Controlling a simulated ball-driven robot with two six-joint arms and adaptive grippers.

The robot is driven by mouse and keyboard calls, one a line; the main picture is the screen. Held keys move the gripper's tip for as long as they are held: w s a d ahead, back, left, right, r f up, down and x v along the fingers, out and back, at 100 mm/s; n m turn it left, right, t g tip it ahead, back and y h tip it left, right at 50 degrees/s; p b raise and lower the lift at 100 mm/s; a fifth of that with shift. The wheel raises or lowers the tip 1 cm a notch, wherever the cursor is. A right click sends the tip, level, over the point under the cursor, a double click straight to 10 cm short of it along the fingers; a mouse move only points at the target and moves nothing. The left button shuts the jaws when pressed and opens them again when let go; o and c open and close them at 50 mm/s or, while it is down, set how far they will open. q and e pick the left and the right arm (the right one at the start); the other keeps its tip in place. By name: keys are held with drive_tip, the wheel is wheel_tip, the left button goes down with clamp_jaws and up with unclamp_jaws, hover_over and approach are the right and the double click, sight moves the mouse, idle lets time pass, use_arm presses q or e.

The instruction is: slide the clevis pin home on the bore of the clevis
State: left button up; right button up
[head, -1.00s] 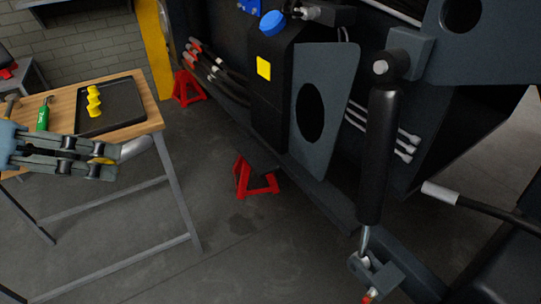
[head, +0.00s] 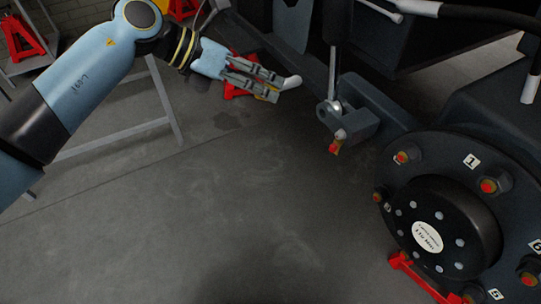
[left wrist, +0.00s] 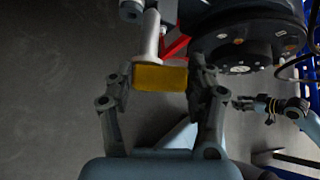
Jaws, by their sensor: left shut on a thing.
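The clevis pin has a pale grey shaft (head: 291,82) and a yellow grip end (left wrist: 160,78). My left gripper (head: 272,86) is shut on the yellow end, and the shaft sticks out beyond the fingers to the right in the head view. The grey clevis (head: 360,122) is right of and below the pin, at the lower end of the cylinder rod (head: 334,78). The rod's end eye sits at the clevis. The pin is apart from the clevis, and the bore cannot be made out clearly. My right gripper (left wrist: 246,103) shows small in the left wrist view; its fingers are unclear.
A wheel hub (head: 440,215) with several red-orange studs stands right of the clevis. A red stand (head: 236,88) is behind my left gripper. The floor left of the clevis is clear.

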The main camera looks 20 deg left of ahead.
use_arm(q)
wheel_tip(320, 180, down, 13)
drive_tip(key=w+d+b, duration=0.1)
drive_tip(key=b, duration=0.4)
drive_tip(key=shift+w+r+b, duration=0.2)
drive_tip(key=shift+w+b, duration=0.1)
use_arm(e)
drive_tip(key=shift+w+a+r, duration=0.55)
drive_tip(key=shift+a+r, duration=0.1)
drive_tip(key=shift+r, duration=0.2)
use_arm(q)
drive_tip(key=shift+d, duration=0.15)
use_arm(e)
drive_tip(key=shift+f, duration=0.15)
use_arm(q)
drive_tip(key=w+d, duration=0.1)
drive_tip(key=w, duration=0.1)
drive_tip(key=w+d, duration=0.2)
drive_tip(key=shift+b, duration=0.35)
use_arm(e)
drive_tip(key=shift+w+a+r, duration=0.2)
drive_tip(key=shift+w+r, duration=0.25)
drive_tip(key=shift+r, duration=0.2)
drive_tip(key=shift+s+f, duration=0.1)
drive_tip(key=shift+s, duration=0.1)
